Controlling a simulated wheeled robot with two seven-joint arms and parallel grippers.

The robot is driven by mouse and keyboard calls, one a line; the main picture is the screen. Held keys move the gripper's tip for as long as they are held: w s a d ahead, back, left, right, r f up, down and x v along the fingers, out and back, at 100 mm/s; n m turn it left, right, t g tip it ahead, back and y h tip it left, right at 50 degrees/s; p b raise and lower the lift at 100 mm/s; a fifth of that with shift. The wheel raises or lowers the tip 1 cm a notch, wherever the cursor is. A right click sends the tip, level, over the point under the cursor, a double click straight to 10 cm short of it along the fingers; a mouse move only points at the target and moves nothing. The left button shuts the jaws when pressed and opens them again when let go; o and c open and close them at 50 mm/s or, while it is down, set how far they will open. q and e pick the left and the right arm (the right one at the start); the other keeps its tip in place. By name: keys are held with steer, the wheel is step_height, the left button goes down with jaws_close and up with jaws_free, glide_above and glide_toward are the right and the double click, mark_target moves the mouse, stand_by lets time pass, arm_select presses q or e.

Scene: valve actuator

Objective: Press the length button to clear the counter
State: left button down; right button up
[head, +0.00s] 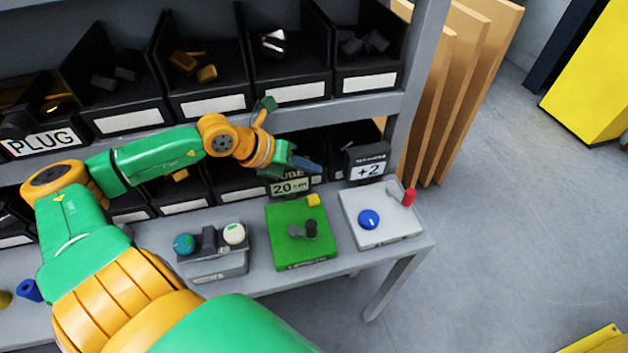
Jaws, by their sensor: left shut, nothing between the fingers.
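A green box (290,255) stands on the bench with a yellow button (313,200) at its back right corner and dark knobs (304,229) on top. A small display (290,187) behind it reads 20 and what looks like cm. No button label for length is legible. A white box (358,230) to its right has a blue round button (369,220), a red lever or knob (409,197) and a display (367,168) reading +2. My left gripper (306,164) is shut and empty, above and behind the green box near its display, apart from the buttons. My right gripper is out of view.
A grey box (218,268) with a teal ball (184,244) and a white round cap (234,234) stands left of the green box. Black bins (289,70) fill the shelves behind. The bench ends at the right; open floor (510,210) lies beyond.

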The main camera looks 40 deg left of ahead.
mark_target(309, 202)
arm_select(q)
step_height(309, 202, down, 8)
steer(key=b, duration=0.6)
steer(key=shift+s+b, duration=0.15)
steer(key=shift+b, duration=0.25)
stand_by(1.2)
steer(key=shift+f+b, duration=0.35)
steer(key=shift+f+b, duration=0.45)
steer(key=shift+f, duration=0.1)
stand_by(0.5)
steer(key=shift+r, duration=0.1)
steer(key=shift+r+p, duration=0.85)
steer(key=shift+r, duration=0.1)
step_height(309, 202, up, 5)
steer(key=p, duration=0.5)
